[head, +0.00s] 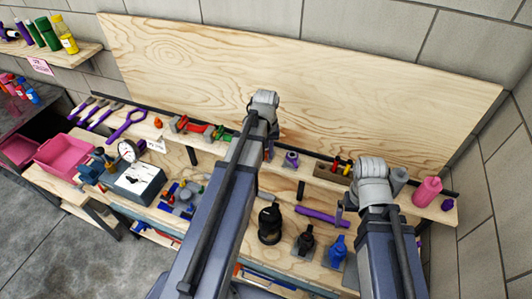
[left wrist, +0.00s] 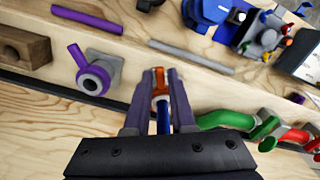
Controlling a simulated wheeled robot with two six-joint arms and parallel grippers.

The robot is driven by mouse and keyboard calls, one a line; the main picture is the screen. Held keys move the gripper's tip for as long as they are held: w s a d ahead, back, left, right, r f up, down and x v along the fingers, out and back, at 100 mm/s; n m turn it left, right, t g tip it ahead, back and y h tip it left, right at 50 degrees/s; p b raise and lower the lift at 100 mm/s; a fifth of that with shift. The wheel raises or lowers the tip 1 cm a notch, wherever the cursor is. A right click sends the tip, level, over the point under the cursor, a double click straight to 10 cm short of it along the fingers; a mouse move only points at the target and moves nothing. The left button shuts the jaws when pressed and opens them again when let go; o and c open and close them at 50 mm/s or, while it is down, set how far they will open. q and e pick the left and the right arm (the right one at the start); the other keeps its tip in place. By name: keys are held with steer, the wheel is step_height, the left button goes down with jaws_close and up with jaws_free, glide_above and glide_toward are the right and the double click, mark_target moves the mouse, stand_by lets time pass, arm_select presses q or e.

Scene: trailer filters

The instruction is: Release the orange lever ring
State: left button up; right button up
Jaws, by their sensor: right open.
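The orange lever ring (left wrist: 159,80) shows in the left wrist view between the fingertips of my left gripper (left wrist: 160,76). The two dark fingers lie close on either side of it and look shut on it. A blue stem (left wrist: 163,117) runs below the ring between the fingers. In the head view my left gripper (head: 269,148) is at the shelf below the wooden backboard, and my arm hides the ring there. My right gripper (head: 341,214) is open over the bench, partly hidden by its own wrist.
A purple ring fitting (left wrist: 93,78) stands on one side of the lever, and a green pipe part (left wrist: 225,119) on the other. Black (head: 270,225) and blue (head: 337,248) bench pieces stand below the shelf. A pink bottle (head: 427,191) is at the right.

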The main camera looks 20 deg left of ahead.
arm_select(q)
jaws_close()
steer(key=shift+w+d+n, duration=0.1)
steer(key=shift+d+n, duration=0.1)
steer(key=shift+n, duration=0.4)
steer(key=shift+w+d+n, duration=0.1)
steer(key=shift+d+n, duration=0.05)
steer(key=shift+n, duration=0.45)
steer(key=shift+o, duration=2.1)
jaws_free()
step_height(320, 180, up, 8)
steer(key=p, duration=0.7)
steer(key=shift+f+p, duration=0.15)
steer(key=shift+p, duration=0.15)
